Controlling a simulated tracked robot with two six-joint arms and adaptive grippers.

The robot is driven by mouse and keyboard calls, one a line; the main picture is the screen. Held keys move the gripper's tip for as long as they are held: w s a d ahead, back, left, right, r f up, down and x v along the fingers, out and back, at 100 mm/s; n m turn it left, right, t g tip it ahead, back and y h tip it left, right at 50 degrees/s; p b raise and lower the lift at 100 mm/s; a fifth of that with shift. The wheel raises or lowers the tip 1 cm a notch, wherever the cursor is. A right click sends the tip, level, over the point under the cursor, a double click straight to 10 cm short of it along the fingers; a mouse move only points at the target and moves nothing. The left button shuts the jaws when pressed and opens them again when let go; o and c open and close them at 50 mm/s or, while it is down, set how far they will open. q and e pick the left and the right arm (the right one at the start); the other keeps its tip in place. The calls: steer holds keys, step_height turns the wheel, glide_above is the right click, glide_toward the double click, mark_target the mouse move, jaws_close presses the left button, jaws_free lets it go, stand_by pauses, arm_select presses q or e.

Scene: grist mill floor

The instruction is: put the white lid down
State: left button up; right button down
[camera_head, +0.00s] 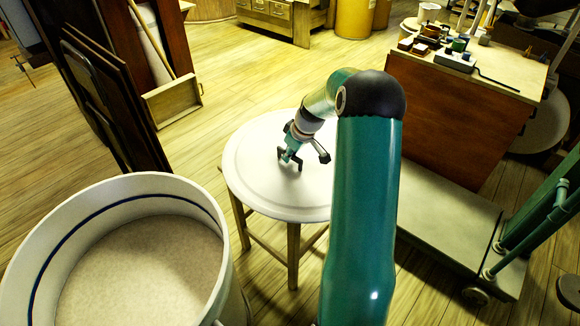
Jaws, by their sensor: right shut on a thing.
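The white lid (255,178) is a wide, round, shallow disc in the middle of the view. It lies level on top of a wooden stool (293,258), or just above it; I cannot tell if they touch. The lid covers the stool's top, and only the legs and rails show. My right gripper (290,160) is at the middle of the lid, shut on its handle, which is mostly hidden by the fingers. My green right arm covers the lid's right part. My left gripper is not in view.
An open white bin (207,262) with a blue stripe, holding pale meal (140,275), stands at front left. Dark wooden panels (110,95) stand behind it. A low platform cart (450,225) and a bench (455,120) with small items are at right. Plank floor beyond the stool is clear.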

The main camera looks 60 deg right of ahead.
mark_target(290, 165)
steer(key=shift+f+b, duration=0.3)
steer(key=shift+f, duration=2)
steer(key=c, duration=1.2)
jaws_free()
steer(key=p+v, duration=0.1)
steer(key=v, duration=1.1)
steer(key=shift+a, duration=0.1)
